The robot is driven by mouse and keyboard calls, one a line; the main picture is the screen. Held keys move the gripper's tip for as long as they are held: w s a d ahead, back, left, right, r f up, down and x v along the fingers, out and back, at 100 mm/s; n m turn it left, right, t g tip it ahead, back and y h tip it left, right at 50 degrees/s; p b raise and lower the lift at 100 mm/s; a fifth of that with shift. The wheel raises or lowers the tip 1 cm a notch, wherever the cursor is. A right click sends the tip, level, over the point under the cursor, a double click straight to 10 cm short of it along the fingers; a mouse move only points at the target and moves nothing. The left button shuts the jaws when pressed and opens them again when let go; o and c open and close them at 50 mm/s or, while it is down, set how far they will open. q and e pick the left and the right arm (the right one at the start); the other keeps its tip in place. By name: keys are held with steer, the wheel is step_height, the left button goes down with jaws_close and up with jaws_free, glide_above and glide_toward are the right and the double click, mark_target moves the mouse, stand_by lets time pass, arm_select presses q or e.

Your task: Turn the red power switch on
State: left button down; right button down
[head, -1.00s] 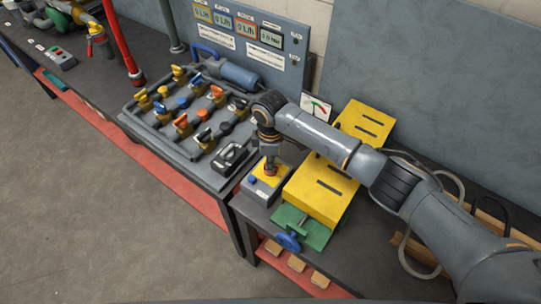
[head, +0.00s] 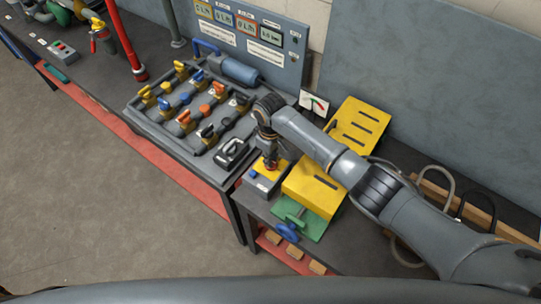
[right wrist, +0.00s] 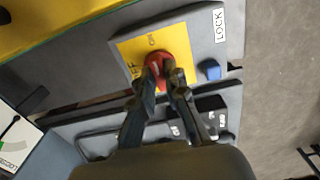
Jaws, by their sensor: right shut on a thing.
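The red power switch (right wrist: 157,68) is a round red knob on a yellow plate (right wrist: 128,50) marked ON and OFF. The plate sits on a grey box (right wrist: 203,40) with a blue button (right wrist: 211,70) and a LOCK label. My right gripper (right wrist: 163,80) has its two fingers closed on either side of the knob. In the head view my right gripper (head: 268,156) points down onto the red knob, which it partly hides. The grey box (head: 257,184) stands on the bench. Which mark the knob points to cannot be made out. My left gripper is not in view.
A yellow slotted block (head: 315,186) and a green vise-like base with a blue handwheel (head: 287,232) stand right beside the box. A grey tray of coloured valves (head: 195,110) lies to its left. A panel with displays (head: 250,40) stands behind.

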stand_by(0.3)
steer(key=c, duration=1.4)
jaws_free()
steer(key=shift+o, duration=0.2)
step_height(320, 180, up, 12)
